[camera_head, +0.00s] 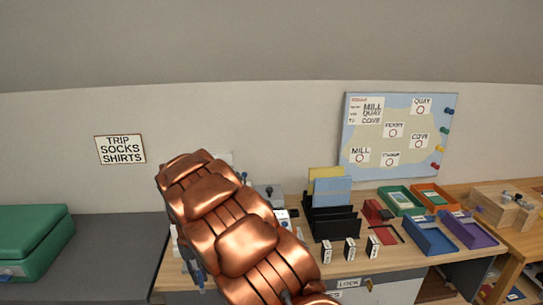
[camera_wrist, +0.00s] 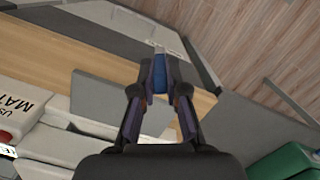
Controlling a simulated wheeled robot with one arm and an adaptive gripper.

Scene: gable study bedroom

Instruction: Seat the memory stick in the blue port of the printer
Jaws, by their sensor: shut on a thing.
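In the wrist view my gripper (camera_wrist: 158,98) is shut on the memory stick (camera_wrist: 160,72), a small blue body with a pale grey end pointing away from the fingers. The stick is held clear, with the wooden desk and floor behind it. In the head view my copper-coloured arm covers the middle of the desk and hides most of what stands there. I cannot make out the printer or its blue port for certain. White casings (camera_wrist: 36,105) with partly cut-off black lettering show at the left of the wrist view, beside a flat grey panel (camera_wrist: 105,105).
The desk holds a black file rack (camera_head: 333,222), small white labelled blocks (camera_head: 350,250), and green (camera_head: 400,200), blue (camera_head: 430,235) and purple (camera_head: 470,230) trays. A green case (camera_head: 30,240) lies on the grey surface (camera_head: 115,250) at left. A map board (camera_head: 400,130) hangs behind.

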